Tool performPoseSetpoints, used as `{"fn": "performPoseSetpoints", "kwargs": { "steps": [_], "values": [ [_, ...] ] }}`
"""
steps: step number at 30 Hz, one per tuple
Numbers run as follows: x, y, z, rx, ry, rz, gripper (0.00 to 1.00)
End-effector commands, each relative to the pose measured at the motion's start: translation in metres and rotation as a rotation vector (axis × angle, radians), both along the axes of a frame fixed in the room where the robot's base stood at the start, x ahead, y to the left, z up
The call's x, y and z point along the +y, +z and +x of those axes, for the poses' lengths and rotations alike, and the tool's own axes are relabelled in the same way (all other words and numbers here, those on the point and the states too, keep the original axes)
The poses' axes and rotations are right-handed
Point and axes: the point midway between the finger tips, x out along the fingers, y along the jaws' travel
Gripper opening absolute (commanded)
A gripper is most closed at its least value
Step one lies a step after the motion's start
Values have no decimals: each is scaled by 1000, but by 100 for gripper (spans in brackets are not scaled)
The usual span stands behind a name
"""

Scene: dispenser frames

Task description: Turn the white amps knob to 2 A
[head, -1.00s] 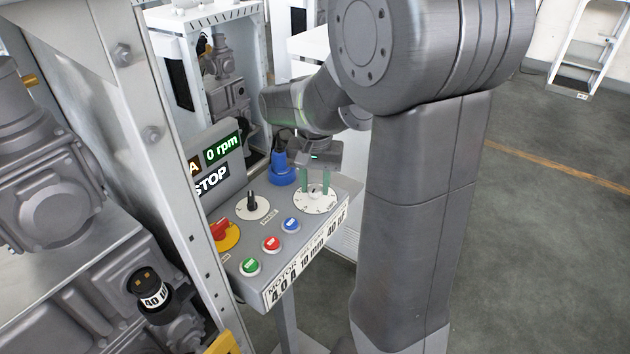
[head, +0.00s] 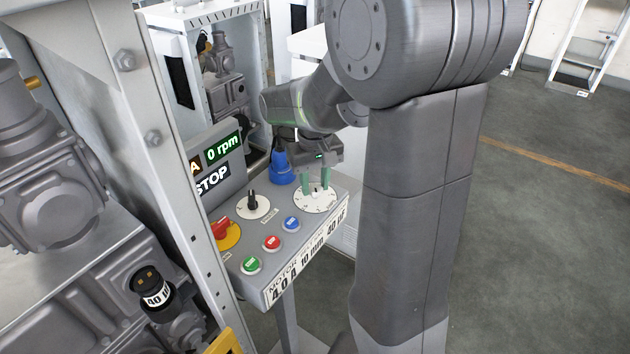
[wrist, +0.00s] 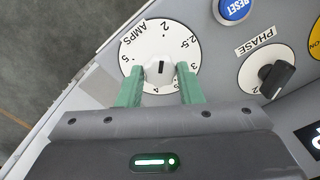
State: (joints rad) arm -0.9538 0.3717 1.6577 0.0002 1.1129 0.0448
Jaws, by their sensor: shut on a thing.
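The white amps knob sits in the middle of a round white dial (wrist: 163,37) on the sloped grey panel. In the wrist view the knob (wrist: 152,65) carries a short black mark lying roughly vertical in the picture, between the fingers. The dial's numbers 2, 2.5, 3 and 5 show around it; the 2 is at the top. The dial also shows in the head view (head: 316,207). My gripper (wrist: 160,74) has its two green fingers on either side of the knob and is shut on it. The fingers and gripper body hide the dial's lower part.
Left of the dial in the head view are a black phase knob (head: 253,201), blue (head: 291,224), red (head: 271,242) and green (head: 251,264) buttons, and a red-yellow switch (head: 222,229). A blue socket (head: 281,168) stands behind. The display (head: 214,166) reads STOP, 0 rpm.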

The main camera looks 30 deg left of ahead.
Motion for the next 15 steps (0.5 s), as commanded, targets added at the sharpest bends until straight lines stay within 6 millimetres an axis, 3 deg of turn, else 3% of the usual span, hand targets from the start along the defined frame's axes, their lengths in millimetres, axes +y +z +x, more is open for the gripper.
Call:
{"fn": "performPoseSetpoints", "kwargs": {
  "steps": [10,11,14,15],
  "values": [
    [0,1,0,-2,4,1,10],
    [0,1,0,-2,4,1,35],
    [0,0,0,-1,4,2,54],
    [0,0,0,-1,4,2,54]
  ]
}}
